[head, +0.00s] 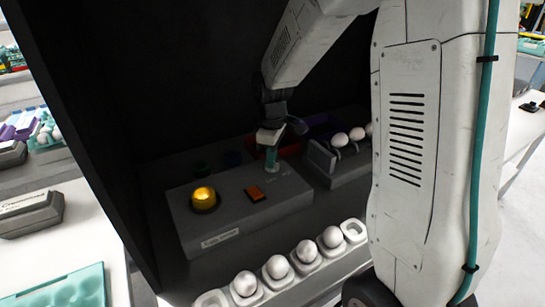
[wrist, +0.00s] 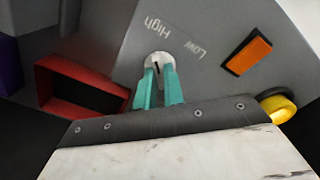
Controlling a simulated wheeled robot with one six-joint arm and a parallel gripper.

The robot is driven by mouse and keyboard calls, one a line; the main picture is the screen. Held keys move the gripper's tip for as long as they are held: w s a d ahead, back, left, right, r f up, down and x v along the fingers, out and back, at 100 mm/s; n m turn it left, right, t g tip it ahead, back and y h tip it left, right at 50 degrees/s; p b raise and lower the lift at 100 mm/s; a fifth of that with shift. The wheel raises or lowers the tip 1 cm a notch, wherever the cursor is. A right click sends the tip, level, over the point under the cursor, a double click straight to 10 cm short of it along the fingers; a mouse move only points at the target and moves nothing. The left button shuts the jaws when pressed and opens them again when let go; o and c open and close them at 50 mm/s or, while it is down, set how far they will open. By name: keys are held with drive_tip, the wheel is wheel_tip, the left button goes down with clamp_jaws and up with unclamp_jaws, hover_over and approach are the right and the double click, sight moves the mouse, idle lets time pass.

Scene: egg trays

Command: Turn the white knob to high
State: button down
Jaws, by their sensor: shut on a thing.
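The white knob (wrist: 157,60) sits on a grey control box (head: 237,227), beside the printed words "High" and "Low" in the wrist view. My gripper (wrist: 157,78) has its teal fingers shut on the knob from the near side. In the head view my gripper (head: 271,160) reaches down to the right part of the box, and its fingers hide most of the knob. The wrist view shows a pale gap or mark on the knob's top, but its exact pointing is hard to tell.
The box also bears an orange switch (head: 254,194) and a lit yellow lamp (head: 204,198). Eggs sit in a white tray (head: 353,231) in front. A red bin (wrist: 45,80) is beside the box. A dark wall (head: 90,110) stands at the left.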

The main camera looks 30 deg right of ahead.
idle(0.4)
drive_tip(key=c, duration=1.5)
unclamp_jaws()
drive_tip(key=shift+r, duration=0.1)
wheel_tip(320, 180, up, 8)
drive_tip(key=shift+f, duration=0.15)
